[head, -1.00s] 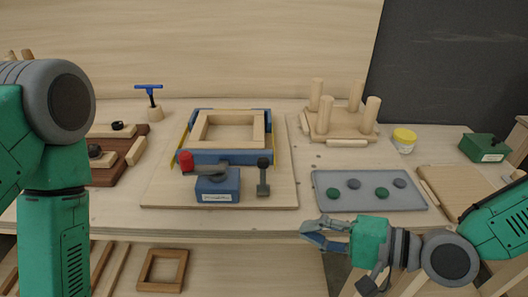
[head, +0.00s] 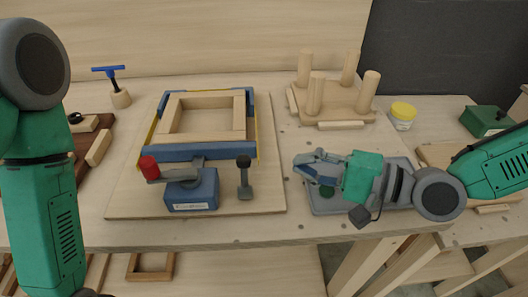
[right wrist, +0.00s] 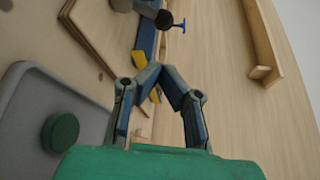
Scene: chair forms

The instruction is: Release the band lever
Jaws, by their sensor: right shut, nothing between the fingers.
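A blue clamp block (head: 192,190) with a white label sits at the front of a wooden board (head: 120,200). A grey lever with a red knob (head: 149,167) reaches left from its top. A separate grey upright lever with a black knob (head: 244,163) stands to its right. Behind them, blue and yellow bands surround a wooden frame (head: 170,101). My right gripper (head: 302,166) is shut and empty, right of the black-knobbed lever and apart from it, over the grey tray's left side. In the right wrist view its fingertips (right wrist: 160,72) meet. My left gripper is out of view.
The grey tray (head: 325,207) lies under my right arm; a green disc (right wrist: 60,132) shows on it. A pegged wooden stand (head: 335,103), yellow-lidded jar (head: 403,113) and green box (head: 486,120) are behind. A blue T-handled tool (head: 108,70) stands at back left.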

